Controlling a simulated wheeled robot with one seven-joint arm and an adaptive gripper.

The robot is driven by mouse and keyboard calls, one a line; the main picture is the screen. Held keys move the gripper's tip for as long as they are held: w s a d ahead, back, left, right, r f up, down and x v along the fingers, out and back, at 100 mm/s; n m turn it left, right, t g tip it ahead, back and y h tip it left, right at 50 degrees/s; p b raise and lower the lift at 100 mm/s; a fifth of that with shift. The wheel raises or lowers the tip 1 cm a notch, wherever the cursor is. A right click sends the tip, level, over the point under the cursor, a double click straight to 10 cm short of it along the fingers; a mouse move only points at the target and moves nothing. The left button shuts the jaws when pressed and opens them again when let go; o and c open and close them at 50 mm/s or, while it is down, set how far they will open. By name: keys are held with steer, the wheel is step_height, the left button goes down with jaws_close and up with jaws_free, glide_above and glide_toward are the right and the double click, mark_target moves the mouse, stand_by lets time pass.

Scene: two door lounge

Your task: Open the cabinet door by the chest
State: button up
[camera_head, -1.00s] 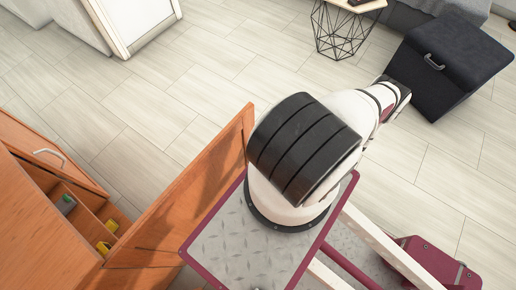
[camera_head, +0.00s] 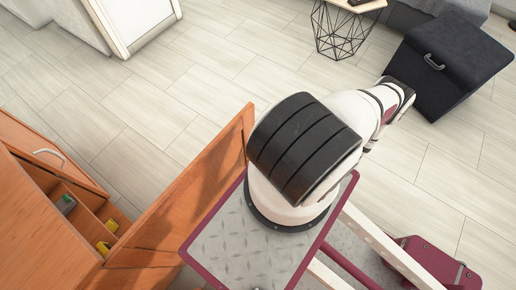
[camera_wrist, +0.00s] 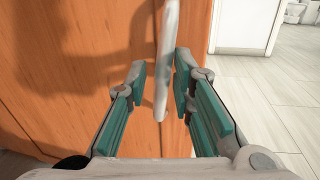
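An orange wooden cabinet (camera_head: 40,250) stands at the left in the head view. One door panel (camera_head: 190,195) sticks out from it, swung open. Another wooden front with a curved metal handle (camera_head: 47,153) is at its left. In the wrist view, a pale bar handle (camera_wrist: 166,60) runs roughly upright on a wooden surface (camera_wrist: 80,60). My gripper (camera_wrist: 161,88) is open, with its teal fingers on either side of this handle and gaps visible. The head view hides my gripper behind my arm. A dark chest (camera_head: 450,65) with a metal handle is at the upper right.
The cabinet's inside shows a grey-green item (camera_head: 66,204) and a yellow item (camera_head: 104,248). A wire-frame side table (camera_head: 347,28) stands at the top, near the chest. A white unit (camera_head: 130,20) is at the upper left. The tiled floor (camera_head: 190,85) between is clear.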

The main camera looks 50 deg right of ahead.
steer(key=s+d, duration=0.2)
steer(key=s, duration=0.8)
